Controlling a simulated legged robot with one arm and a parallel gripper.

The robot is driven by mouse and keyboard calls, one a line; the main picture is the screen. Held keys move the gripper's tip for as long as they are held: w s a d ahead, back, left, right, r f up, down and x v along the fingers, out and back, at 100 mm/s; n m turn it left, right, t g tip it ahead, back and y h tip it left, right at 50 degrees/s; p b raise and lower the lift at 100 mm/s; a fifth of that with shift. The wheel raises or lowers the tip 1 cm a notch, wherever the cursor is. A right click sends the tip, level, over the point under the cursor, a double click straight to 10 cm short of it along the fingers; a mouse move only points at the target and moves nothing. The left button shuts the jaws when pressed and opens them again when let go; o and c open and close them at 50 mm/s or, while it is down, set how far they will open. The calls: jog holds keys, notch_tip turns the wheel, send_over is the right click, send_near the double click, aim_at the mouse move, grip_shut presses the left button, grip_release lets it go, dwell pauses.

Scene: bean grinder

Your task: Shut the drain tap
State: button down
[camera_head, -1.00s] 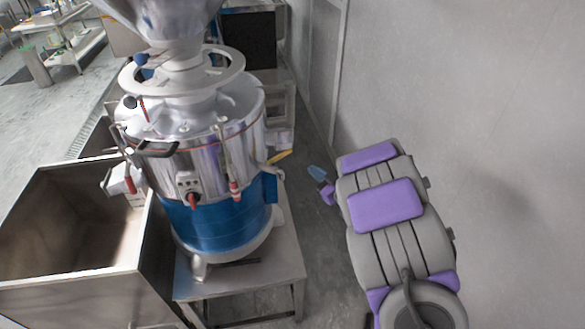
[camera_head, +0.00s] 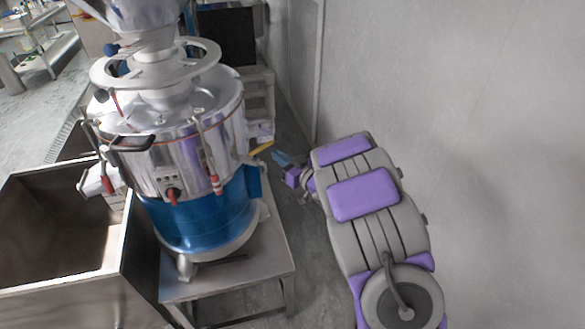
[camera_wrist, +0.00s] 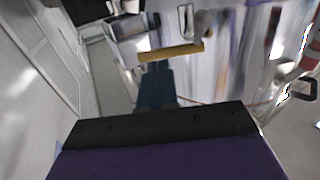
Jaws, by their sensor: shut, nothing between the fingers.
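The bean grinder (camera_head: 185,150) is a shiny steel drum with a blue lower band. The drain tap's yellow handle (camera_head: 261,147) sticks out from the drum's right side. In the wrist view the yellow handle (camera_wrist: 170,53) lies nearly level across the upper middle, in front of the steel wall. My gripper (camera_head: 281,158) is just right of the handle in the head view, its blue fingers pointing toward it. In the wrist view my gripper (camera_wrist: 156,75) is shut and empty, its tips just below the handle. I cannot tell whether they touch.
The grinder stands on a low metal table (camera_head: 270,258). A large open steel bin (camera_head: 140,262) is at the left. A grey wall (camera_head: 450,100) runs along the right, with a narrow floor strip between it and the grinder.

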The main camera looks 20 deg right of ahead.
aim_at(267, 146)
jog(key=shift+b+x, duration=0.3)
jog(key=shift+x, duration=1.45)
jog(key=shift+r+p, duration=0.1)
jog(key=shift+p, duration=0.3)
jog(key=p, duration=0.1)
jog(key=n+g+y+p, duration=0.1)
jog(key=shift+w+d+r+y+p, duration=0.2)
jog(key=shift+w+y+p, duration=0.1)
jog(key=shift+w, duration=0.1)
jog(key=n+y+p, duration=0.1)
jog(key=w+g+p, duration=0.1)
jog(key=p, duration=0.1)
jog(key=shift+w+a+f+n+g+y, duration=0.2)
jog(key=shift+n+g+y, duration=0.1)
jog(key=shift+n+y, duration=0.1)
jog(key=shift+w+p, duration=0.1)
jog(key=shift+p, duration=0.3)
jog(key=shift+w+a+p, duration=0.1)
jog(key=shift+w+p, duration=0.2)
jog(key=shift+w, duration=0.15)
